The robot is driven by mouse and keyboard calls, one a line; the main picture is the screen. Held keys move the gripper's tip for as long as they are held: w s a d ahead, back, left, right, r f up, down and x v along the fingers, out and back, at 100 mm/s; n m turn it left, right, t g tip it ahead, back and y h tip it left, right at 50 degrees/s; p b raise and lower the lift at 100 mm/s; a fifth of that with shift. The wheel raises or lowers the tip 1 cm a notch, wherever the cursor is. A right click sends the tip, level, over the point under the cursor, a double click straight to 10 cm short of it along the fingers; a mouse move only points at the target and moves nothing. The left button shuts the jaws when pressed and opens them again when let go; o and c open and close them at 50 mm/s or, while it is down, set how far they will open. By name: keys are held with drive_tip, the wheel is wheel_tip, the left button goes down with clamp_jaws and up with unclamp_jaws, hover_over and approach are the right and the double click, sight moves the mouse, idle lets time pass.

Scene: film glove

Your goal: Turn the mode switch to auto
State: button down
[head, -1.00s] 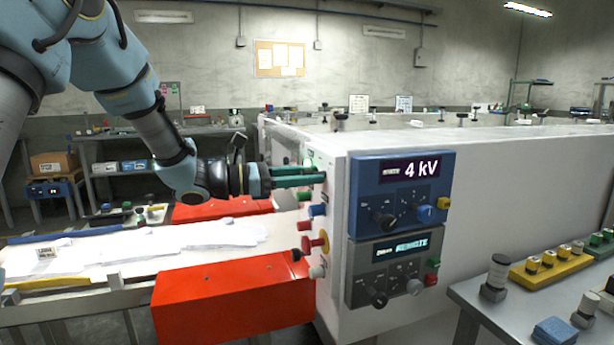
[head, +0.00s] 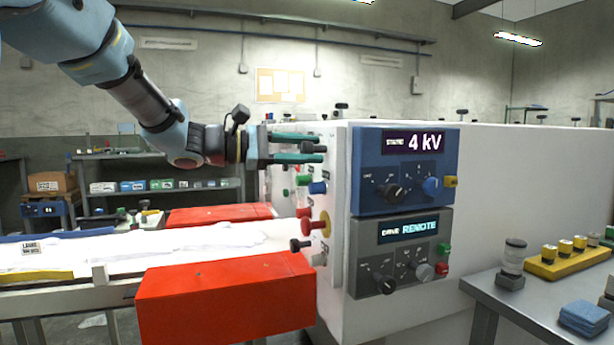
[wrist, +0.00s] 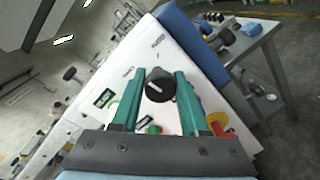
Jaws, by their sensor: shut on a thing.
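A round black knob with a white pointer line (wrist: 159,84), apparently the mode switch, is on the white cabinet's narrow end face. In the wrist view it sits between the tips of my gripper's green fingers (wrist: 158,74), which are shut on it. The pointer slants toward the upper right of that view. Small dark labels (wrist: 104,98) flank it, too small to read.
Below my gripper, a blue button (head: 318,188) and a red mushroom button on yellow (head: 318,225) stick out. The cabinet's front has a blue panel (head: 370,178) reading 4 kV and a grey panel (head: 361,262) reading REMOTE. Red guards (head: 225,295) flank the white film bed.

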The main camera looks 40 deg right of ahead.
drive_tip(key=m+b, duration=0.3)
drive_tip(key=b, duration=0.2)
drive_tip(key=f+m+b, duration=0.1)
drive_tip(key=m+b, duration=0.2)
drive_tip(key=b, duration=0.3)
drive_tip(key=shift+f+t, duration=0.1)
drive_tip(key=shift+t, duration=0.3)
drive_tip(key=m+b, duration=0.1)
drive_tip(key=b, duration=0.2)
drive_tip(key=shift+m+b, duration=0.3)
drive_tip(key=shift+m, duration=0.1)
drive_tip(key=shift+r+m+t+b, duration=0.3)
drive_tip(key=shift+m+b, duration=0.4)
drive_tip(key=shift+b, duration=0.35)
drive_tip(key=shift+c, duration=2.1)
unclamp_jaws()
drive_tip(key=shift+r, duration=0.15)
drive_tip(key=shift+a, duration=0.1)
drive_tip(key=f+v, duration=0.1)
drive_tip(key=v, duration=0.9)
drive_tip(key=shift+a+r, duration=0.3)
drive_tip(key=shift+r, duration=0.15)
